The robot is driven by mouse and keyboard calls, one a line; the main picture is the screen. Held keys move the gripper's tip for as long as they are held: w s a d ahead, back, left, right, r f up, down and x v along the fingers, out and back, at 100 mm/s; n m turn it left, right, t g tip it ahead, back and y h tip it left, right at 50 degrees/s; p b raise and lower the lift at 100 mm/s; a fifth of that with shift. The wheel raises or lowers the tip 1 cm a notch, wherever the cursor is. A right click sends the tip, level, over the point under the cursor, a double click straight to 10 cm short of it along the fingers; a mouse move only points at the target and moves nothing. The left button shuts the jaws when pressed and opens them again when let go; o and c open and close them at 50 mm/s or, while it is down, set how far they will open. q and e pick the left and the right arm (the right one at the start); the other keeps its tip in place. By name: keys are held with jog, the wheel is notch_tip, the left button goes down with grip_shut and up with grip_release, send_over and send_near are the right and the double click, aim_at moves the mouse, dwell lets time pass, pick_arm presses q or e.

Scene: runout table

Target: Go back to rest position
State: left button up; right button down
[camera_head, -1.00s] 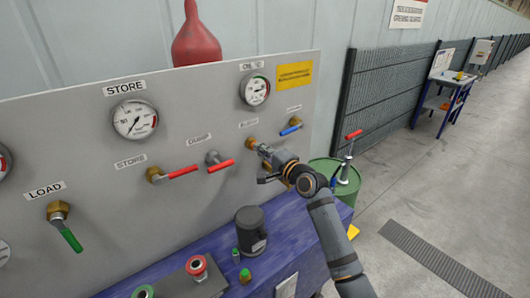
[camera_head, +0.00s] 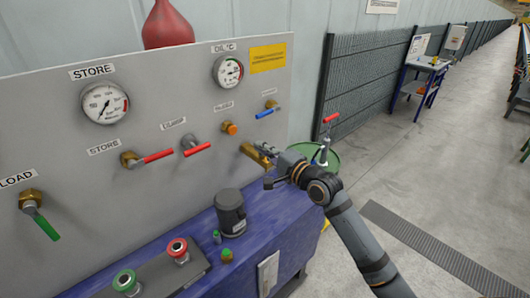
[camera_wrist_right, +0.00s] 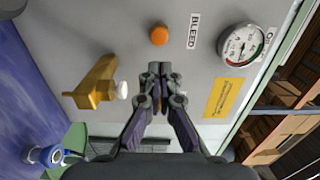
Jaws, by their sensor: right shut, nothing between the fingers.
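My right gripper (camera_head: 272,162) is in front of the lower right part of the grey panel (camera_head: 60,150). In the right wrist view its fingers (camera_wrist_right: 160,75) are together with nothing between them. Behind it, a brass spout (camera_head: 254,155) sticks out of the panel; it also shows left of the fingers in the wrist view (camera_wrist_right: 98,84), apart from them. The orange knob (camera_head: 229,128) under the BLEED label is uncovered and stands beyond the fingertips in the wrist view (camera_wrist_right: 159,35). My left gripper is in neither view.
Red, blue and green lever valves and gauges (camera_head: 105,102) cover the panel. A dark canister (camera_head: 230,212) and a button box (camera_head: 150,272) stand on the blue bench (camera_head: 282,240). A green drum (camera_head: 325,157) stands behind my right arm. The floor at right is open.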

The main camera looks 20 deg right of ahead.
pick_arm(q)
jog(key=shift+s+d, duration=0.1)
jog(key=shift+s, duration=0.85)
pick_arm(e)
jog(key=shift+v, duration=0.75)
